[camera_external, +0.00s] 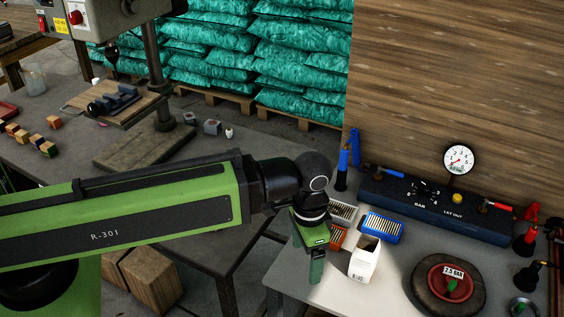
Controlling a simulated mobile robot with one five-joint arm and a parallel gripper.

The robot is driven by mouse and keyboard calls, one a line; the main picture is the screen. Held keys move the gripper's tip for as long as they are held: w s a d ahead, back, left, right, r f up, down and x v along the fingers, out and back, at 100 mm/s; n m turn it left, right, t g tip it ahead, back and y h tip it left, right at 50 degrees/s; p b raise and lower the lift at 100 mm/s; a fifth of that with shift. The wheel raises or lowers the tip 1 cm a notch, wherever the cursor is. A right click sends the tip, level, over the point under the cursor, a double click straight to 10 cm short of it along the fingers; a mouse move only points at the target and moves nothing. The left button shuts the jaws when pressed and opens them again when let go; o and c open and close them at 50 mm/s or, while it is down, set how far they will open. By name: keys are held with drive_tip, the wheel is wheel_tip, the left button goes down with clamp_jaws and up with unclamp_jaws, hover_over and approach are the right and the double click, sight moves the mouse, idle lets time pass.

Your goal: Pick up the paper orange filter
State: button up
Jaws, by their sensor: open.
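The paper orange filter (339,238) is a small pleated block with an orange-red frame, on the white table (395,279). It lies just right of my gripper, which partly hides its left side. My gripper (316,272) is green and points down beside the filter, near the table's left edge. It is open, and I see nothing between its fingers. I cannot tell whether it touches the filter.
A blue-framed filter (383,227), a pale-framed filter (342,211) and a white carton (364,260) stand close by. A dark gauge panel (430,208) is behind; a round dark part with a red ring (439,284) is at right. The table's middle front is clear.

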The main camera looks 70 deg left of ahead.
wheel_tip(320, 180, up, 5)
drive_tip(key=m+p, duration=0.5)
drive_tip(key=m, duration=0.5)
hover_over(338, 234)
drive_tip(key=s+d, duration=0.2)
drive_tip(key=a+n, duration=0.1)
drive_tip(key=a, duration=0.3)
drive_tip(key=f+b, duration=1.2)
drive_tip(key=shift+s+f, duration=0.2)
drive_tip(key=shift+s, duration=0.1)
wheel_tip(338, 234, down, 5)
drive_tip(key=b, duration=0.5)
drive_tip(key=shift+s+a+f+b, duration=0.1)
drive_tip(key=shift+s+a+b, duration=0.05)
drive_tip(key=shift+b, duration=0.15)
drive_tip(key=shift+c, duration=0.2)
